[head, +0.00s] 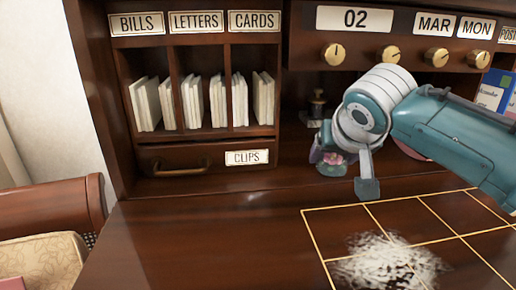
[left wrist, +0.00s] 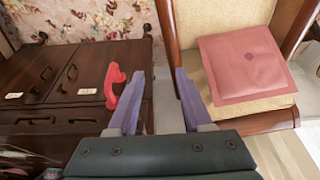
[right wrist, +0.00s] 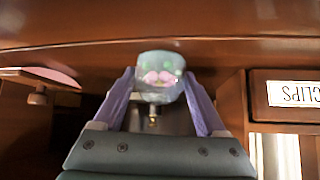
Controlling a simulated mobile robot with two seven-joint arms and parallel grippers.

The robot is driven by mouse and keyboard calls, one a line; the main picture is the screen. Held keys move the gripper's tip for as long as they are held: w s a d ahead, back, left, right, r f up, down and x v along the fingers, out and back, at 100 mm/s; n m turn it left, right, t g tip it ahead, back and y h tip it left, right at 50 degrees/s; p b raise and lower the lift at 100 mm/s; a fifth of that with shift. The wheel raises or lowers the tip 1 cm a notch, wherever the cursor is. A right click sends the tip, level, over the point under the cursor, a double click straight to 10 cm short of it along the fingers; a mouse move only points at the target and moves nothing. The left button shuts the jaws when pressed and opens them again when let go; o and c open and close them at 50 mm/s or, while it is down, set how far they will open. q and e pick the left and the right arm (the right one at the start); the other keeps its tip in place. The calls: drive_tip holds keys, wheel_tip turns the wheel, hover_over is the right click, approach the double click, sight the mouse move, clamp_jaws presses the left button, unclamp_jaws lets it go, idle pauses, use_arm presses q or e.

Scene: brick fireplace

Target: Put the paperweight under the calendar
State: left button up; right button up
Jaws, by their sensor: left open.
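The paperweight (head: 333,160) is a small rounded glass piece with pink and green inside, low at the back of the desk below the calendar (head: 355,18), which reads 02 MAR MON. My right gripper (head: 350,170) is at the paperweight. In the right wrist view the paperweight (right wrist: 159,78) sits between my right fingers (right wrist: 160,82), one close on each side; I cannot tell if they press on it. My left gripper (left wrist: 162,75) is open and empty, away from the desk top, between a dark cabinet and a chair.
Letter slots (head: 200,90) and the CLIPS drawer (head: 205,158) stand left of the paperweight. Brass knobs (head: 335,54) project below the calendar. A gold-lined grid (head: 330,205) with a white patch (head: 388,262) lies at front right.

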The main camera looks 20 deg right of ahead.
drive_tip(key=o, duration=0.4)
drive_tip(key=shift+c, duration=0.2)
drive_tip(key=shift+r, duration=0.15)
drive_tip(key=p+v, duration=0.2)
drive_tip(key=v, duration=1)
